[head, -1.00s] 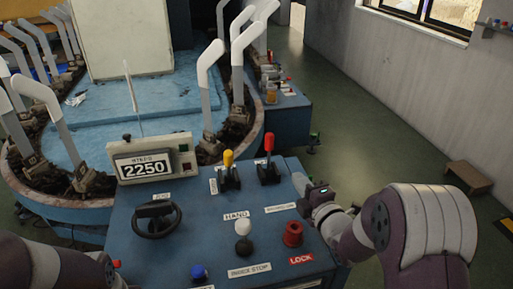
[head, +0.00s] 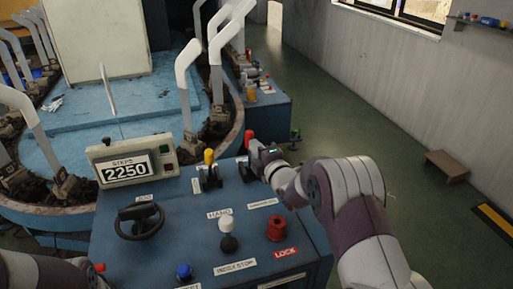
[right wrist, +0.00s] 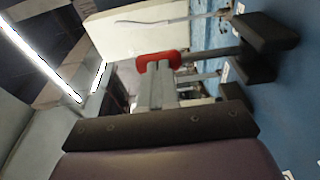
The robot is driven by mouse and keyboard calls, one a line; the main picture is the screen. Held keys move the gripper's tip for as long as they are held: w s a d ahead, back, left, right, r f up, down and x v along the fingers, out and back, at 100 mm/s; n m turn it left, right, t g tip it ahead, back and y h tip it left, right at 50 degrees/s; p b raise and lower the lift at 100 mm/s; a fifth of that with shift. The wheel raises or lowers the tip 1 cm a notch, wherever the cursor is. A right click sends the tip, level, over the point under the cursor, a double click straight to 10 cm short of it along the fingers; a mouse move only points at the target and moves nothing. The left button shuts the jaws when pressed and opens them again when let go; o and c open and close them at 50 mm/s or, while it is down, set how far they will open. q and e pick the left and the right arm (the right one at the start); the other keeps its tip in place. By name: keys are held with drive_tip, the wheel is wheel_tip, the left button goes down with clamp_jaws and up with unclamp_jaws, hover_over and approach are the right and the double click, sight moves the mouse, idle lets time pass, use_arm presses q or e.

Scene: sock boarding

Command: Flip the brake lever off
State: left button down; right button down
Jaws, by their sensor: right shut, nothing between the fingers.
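A lever with a red handle (head: 249,136) stands upright near the back right of the blue control panel (head: 190,245). A lever with a yellow handle (head: 209,157) stands to its left; I cannot read which label says brake. My right gripper (head: 258,153) is shut and empty, close against the right side of the red-handled lever. In the right wrist view the red handle (right wrist: 160,60) shows just past the tips of the shut fingers (right wrist: 162,88); contact cannot be told. My left gripper is out of view; only part of my left arm shows at the lower left.
The panel also holds a black handwheel (head: 141,221), a counter reading 2250 (head: 126,168), a white knob (head: 227,225), a blue button (head: 184,272) and a red knob (head: 277,228). Behind it stand grey sock boards (head: 188,75) around a blue platform.

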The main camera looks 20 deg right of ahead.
sight(253, 137)
drive_tip(key=w+r+g+p, duration=0.1)
drive_tip(key=p, duration=0.1)
drive_tip(key=w+g+p, duration=0.1)
drive_tip(key=p, duration=0.2)
drive_tip(key=shift+w+r, duration=0.3)
drive_tip(key=shift+r, duration=0.1)
drive_tip(key=shift+w+f+g+h+b, duration=0.3)
drive_tip(key=shift+w+f+b, duration=0.2)
drive_tip(key=shift+f+b, duration=0.1)
drive_tip(key=shift+w, duration=0.3)
drive_tip(key=shift+r, duration=0.15)
drive_tip(key=shift+s, duration=0.1)
